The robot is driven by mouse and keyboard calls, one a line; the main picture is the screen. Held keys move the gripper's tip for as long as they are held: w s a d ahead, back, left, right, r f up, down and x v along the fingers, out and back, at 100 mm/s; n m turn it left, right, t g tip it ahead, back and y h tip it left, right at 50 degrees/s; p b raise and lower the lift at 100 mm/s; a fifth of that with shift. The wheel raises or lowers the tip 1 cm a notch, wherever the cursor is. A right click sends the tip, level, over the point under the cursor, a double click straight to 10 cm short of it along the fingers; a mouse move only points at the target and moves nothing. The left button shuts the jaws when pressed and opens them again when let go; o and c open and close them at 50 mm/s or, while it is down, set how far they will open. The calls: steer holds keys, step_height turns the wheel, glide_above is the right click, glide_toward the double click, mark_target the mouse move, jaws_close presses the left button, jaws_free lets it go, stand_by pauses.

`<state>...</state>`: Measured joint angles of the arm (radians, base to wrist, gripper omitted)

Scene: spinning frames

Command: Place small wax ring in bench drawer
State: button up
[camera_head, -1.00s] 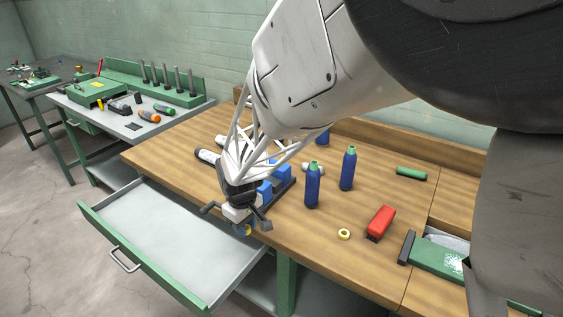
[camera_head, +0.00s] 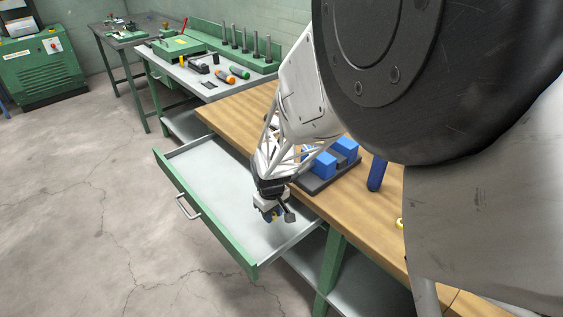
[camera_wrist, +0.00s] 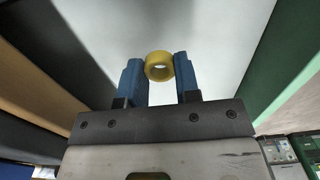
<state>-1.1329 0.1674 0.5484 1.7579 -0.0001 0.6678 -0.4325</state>
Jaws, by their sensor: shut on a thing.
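The small yellow wax ring (camera_wrist: 159,66) is held between the two blue fingertips of my gripper (camera_wrist: 160,77) in the wrist view. In the head view my gripper (camera_head: 272,214) is over the right part of the open bench drawer (camera_head: 215,187). The drawer has a green front with a metal handle and a pale grey, empty-looking bottom. In the wrist view the pale drawer bottom (camera_wrist: 215,35) lies beyond the ring, with apparent space between them. The exact height of the ring above the bottom cannot be told.
The wooden bench top (camera_head: 232,112) borders the drawer on the right. A dark tray with blue blocks (camera_head: 322,163) and a blue bottle (camera_head: 377,173) stand on it near my arm. Another yellow ring (camera_head: 399,223) is partly hidden by my arm.

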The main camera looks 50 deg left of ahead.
mark_target(273, 228)
stand_by(0.3)
steer(key=shift+f, duration=2.5)
steer(key=shift+f, duration=0.15)
steer(key=o, duration=0.9)
step_height(273, 228, up, 12)
